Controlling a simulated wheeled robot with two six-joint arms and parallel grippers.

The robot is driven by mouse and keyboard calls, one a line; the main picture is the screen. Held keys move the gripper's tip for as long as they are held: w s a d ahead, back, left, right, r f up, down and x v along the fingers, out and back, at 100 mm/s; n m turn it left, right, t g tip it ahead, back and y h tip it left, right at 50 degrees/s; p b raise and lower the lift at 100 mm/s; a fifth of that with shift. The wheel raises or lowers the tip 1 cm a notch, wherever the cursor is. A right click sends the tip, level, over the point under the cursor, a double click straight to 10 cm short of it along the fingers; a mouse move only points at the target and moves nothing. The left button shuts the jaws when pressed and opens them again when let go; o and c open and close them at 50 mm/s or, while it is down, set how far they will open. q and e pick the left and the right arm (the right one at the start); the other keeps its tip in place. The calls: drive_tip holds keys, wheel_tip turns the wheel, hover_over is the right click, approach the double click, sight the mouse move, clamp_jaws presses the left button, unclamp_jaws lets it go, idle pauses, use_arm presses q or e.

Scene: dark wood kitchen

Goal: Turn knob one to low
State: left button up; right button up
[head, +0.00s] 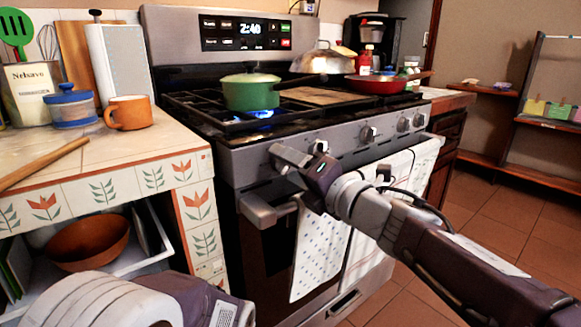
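The stove (235,165) has a row of knobs along its sloped front panel. Knobs show at the panel's middle (320,147), further right (369,133) and at the right end (403,124). My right gripper (277,158) is at the left part of this panel, left of the knob at the middle. It covers that part, so any knob behind it is hidden, and I cannot tell whether it touches one. Its finger gap is not clear. A blue flame (258,114) burns under the green pot (250,91). Of my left arm, only links show at bottom left.
The oven handle (266,211) and hanging towels (320,245) are below my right gripper. A tiled counter (75,160) with an orange mug (128,112) adjoins the stove's left side. A red pan (378,85) sits at the back right burner.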

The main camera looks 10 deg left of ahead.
drive_tip(key=shift+s+d+r, duration=0.1)
drive_tip(key=shift+s+d, duration=0.1)
drive_tip(key=shift+d, duration=0.05)
drive_tip(key=p+v, duration=0.2)
drive_tip(key=v, duration=0.6)
drive_tip(key=shift+s+d+p, duration=0.15)
drive_tip(key=shift+d+p, duration=0.05)
drive_tip(key=shift+p, duration=0.15)
